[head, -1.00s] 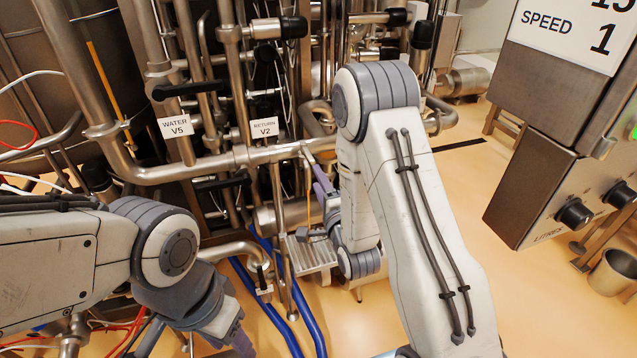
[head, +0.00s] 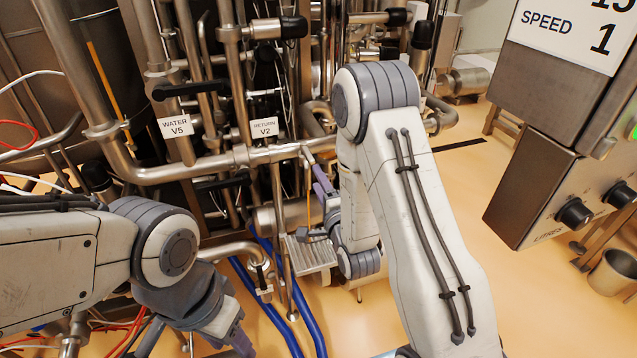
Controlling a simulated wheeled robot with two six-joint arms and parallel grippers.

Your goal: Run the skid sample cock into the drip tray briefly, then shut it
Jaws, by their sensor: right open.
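The sample cock (head: 307,153) is a small metal fitting on the horizontal pipe, right of the RETURN V2 label. Its lever is too small and too covered by my gripper to read clearly. A thin amber line, possibly liquid, shows below it. My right gripper (head: 318,208) is open just right of and below the cock, its fingers apart; I cannot tell whether one touches it. The ribbed metal drip tray (head: 312,256) is below, partly behind my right gripper and arm. My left gripper (head: 240,343) is at the bottom edge, mostly cut off.
Pipes with black-handled valves, labelled WATER V5 (head: 174,126) and RETURN V2 (head: 264,128), crowd the area left of the cock. Blue hoses (head: 268,312) run down to the floor.

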